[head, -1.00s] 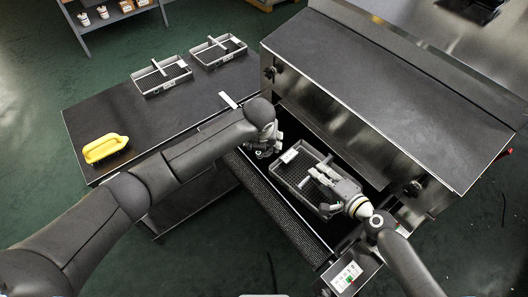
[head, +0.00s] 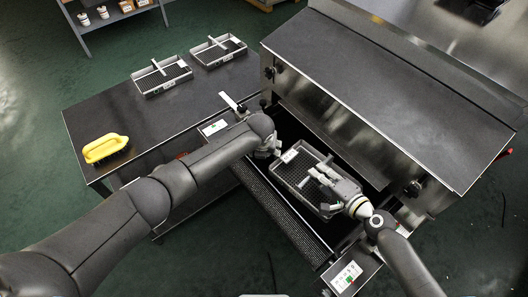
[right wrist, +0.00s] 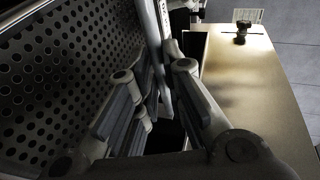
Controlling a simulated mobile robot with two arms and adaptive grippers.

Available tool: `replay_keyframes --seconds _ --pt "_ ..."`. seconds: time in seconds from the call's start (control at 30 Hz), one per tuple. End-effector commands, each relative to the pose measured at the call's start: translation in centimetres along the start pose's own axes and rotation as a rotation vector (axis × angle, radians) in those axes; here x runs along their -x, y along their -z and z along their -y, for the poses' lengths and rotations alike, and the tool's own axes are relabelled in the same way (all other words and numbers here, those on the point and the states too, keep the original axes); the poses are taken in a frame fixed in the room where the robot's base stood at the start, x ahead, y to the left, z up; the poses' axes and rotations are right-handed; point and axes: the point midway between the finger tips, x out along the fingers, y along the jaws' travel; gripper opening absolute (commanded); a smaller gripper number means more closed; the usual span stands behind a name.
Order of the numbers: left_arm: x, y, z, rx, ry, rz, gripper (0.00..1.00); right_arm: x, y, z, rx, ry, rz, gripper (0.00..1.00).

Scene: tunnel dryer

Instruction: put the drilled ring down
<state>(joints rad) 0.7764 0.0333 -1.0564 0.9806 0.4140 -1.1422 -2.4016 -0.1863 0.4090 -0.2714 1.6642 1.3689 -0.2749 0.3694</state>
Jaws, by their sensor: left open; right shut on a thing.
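I cannot make out the drilled ring in either view. My right gripper (head: 318,175) is over a grey mesh-floored tray (head: 285,179) on the conveyor in front of the machine. In the right wrist view its fingers close around a narrow grey upright bar (right wrist: 164,50), which seems to be the tray's divider. The perforated surface (right wrist: 60,85) beside it fills the left of that view. My left gripper (head: 273,149) is open near the tray's upper left corner. Its fingertips are small and partly hidden by the arm.
Two similar trays (head: 150,91) (head: 232,56) stand at the back of the dark table (head: 150,118). A yellow-handled brush (head: 106,148) lies at its left end. The machine's flat-topped housing (head: 390,90) stands right behind the conveyor (head: 272,208). The middle of the table is clear.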

Motion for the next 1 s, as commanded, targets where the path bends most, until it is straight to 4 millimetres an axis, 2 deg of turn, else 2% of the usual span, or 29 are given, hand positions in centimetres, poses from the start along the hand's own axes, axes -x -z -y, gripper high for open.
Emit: replay_keyframes --seconds 0.17,0.2,0.67,1.0 --pt "0.00 -0.03 0.03 0.000 0.001 0.001 0.62 0.04 -0.08 -0.32 0.005 -0.006 0.002 0.00" --pt "0.01 -0.03 0.03 0.000 0.001 0.001 0.59 0.04 -0.08 -0.32 0.005 -0.006 0.002 0.00" --pt "0.03 -0.03 0.02 0.000 0.000 0.000 0.00 0.04 -0.09 -0.32 0.004 -0.006 0.002 0.00" --pt "0.72 -0.58 0.15 -0.001 0.004 0.008 0.00 0.05 -0.07 -0.29 0.005 -0.006 0.002 0.00"
